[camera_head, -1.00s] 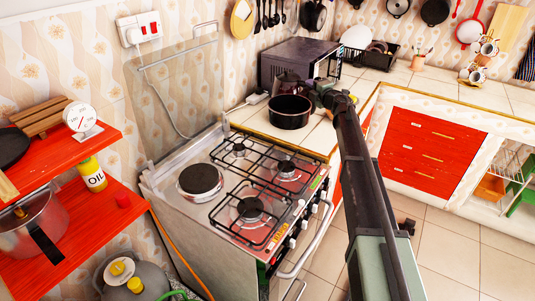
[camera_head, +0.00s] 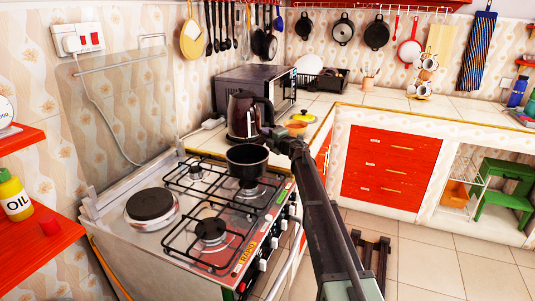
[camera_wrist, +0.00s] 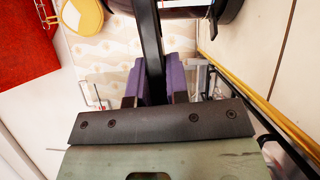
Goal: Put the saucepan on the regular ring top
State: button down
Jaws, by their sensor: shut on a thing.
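The dark saucepan (camera_head: 248,165) is upright over the far right ring burner (camera_head: 250,190) of the stove. Its base looks close above the grate; I cannot tell whether it touches. My gripper (camera_head: 271,136) is at the far right side of the pan, with my arm reaching in from the lower right. In the wrist view, the purple pads of my gripper (camera_wrist: 154,84) are shut on the black saucepan handle (camera_wrist: 150,42). Other ring burners (camera_head: 211,230) (camera_head: 195,173) and a solid round hotplate (camera_head: 152,205) are empty.
A dark kettle (camera_head: 243,116) stands on the counter just behind the saucepan. A yellow-orange pot (camera_head: 303,116) is beside it, and a microwave (camera_head: 254,90) is behind. Red shelves with an oil bottle (camera_head: 15,196) are at left. The space above the front burners is clear.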

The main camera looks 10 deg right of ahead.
notch_tip(320, 180, down, 5)
jog(key=b, duration=0.4)
jog(key=shift+r, duration=0.55)
jog(key=shift+f, duration=0.25)
jog(key=c, duration=1.1)
grip_release()
jog(key=shift+r, duration=0.2)
jog(key=shift+s+d, duration=0.1)
jog(key=shift+s, duration=0.15)
jog(key=v, duration=1.1)
jog(key=shift+s+d+f, duration=0.1)
jog(key=shift+s, duration=0.05)
